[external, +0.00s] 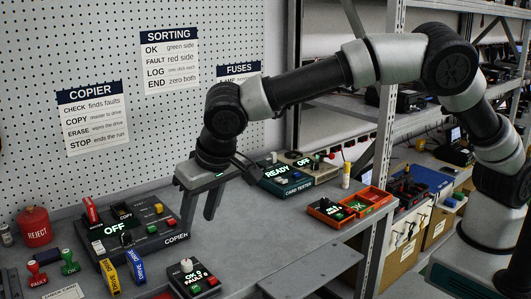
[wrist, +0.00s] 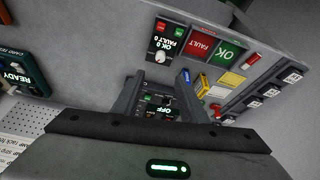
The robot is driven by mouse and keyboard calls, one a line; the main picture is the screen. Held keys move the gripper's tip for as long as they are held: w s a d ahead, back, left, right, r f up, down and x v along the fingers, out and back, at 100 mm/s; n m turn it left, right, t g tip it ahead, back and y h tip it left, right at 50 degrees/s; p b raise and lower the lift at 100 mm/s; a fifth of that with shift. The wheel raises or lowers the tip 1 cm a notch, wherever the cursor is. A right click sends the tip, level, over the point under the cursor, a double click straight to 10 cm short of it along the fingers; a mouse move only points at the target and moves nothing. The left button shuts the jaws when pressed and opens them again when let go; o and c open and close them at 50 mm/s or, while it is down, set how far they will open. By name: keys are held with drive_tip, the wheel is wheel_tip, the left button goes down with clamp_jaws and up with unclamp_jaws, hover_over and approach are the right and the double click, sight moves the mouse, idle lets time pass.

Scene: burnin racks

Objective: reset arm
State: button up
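My gripper (external: 198,218) hangs above the bench (external: 250,235), between the copier (external: 120,228) and the card tester (external: 290,172). Its two fingers point down and stand apart, with nothing between them. In the wrist view the fingers of my gripper (wrist: 162,92) also show apart, with a dark panel reading OFF seen in the gap beyond them. The arm is bent at the elbow and reaches left over the bench from the column at the right. The copier's display reads OFF and the card tester's reads READY OFF.
A small counter box (external: 193,279) reading OK 0, FAULT 0 sits at the front. An orange-trimmed box (external: 331,211) sits right. The bench middle is clear.

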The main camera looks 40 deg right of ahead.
drive_tip(key=shift+v, duration=1)
